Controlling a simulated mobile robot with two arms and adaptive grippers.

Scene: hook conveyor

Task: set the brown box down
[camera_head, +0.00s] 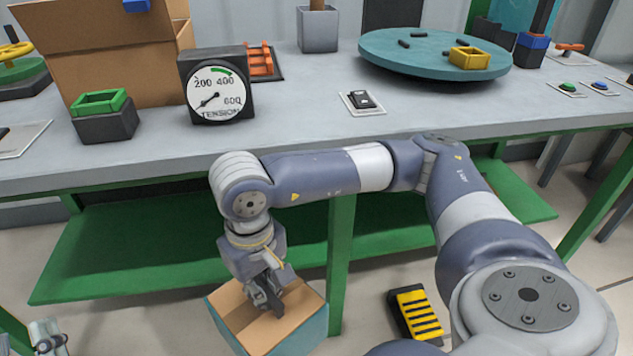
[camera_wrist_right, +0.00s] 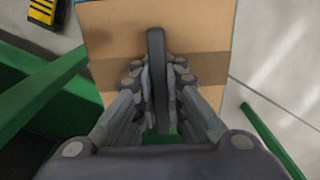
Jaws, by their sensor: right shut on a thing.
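The brown box (camera_head: 243,322) has a brown top and teal sides; it is at the bottom of the head view, in front of the workbench's green leg. A dark upright handle (camera_wrist_right: 157,75) rises from its top. My right gripper (camera_head: 270,292) points down over the box and is shut on this handle, with a finger on each side in the right wrist view (camera_wrist_right: 160,85). The box's underside is hidden, so I cannot tell whether it touches the floor. A small part of my left gripper (camera_head: 47,340) shows at the lower left; its jaws are unclear.
The grey workbench (camera_head: 300,130) carries an open carton (camera_head: 120,70), a tension gauge (camera_head: 216,85) and a teal turntable (camera_head: 400,62). A green lower shelf (camera_head: 150,245) lies behind the box. A yellow-and-black pedal (camera_head: 417,313) is on the floor to its right.

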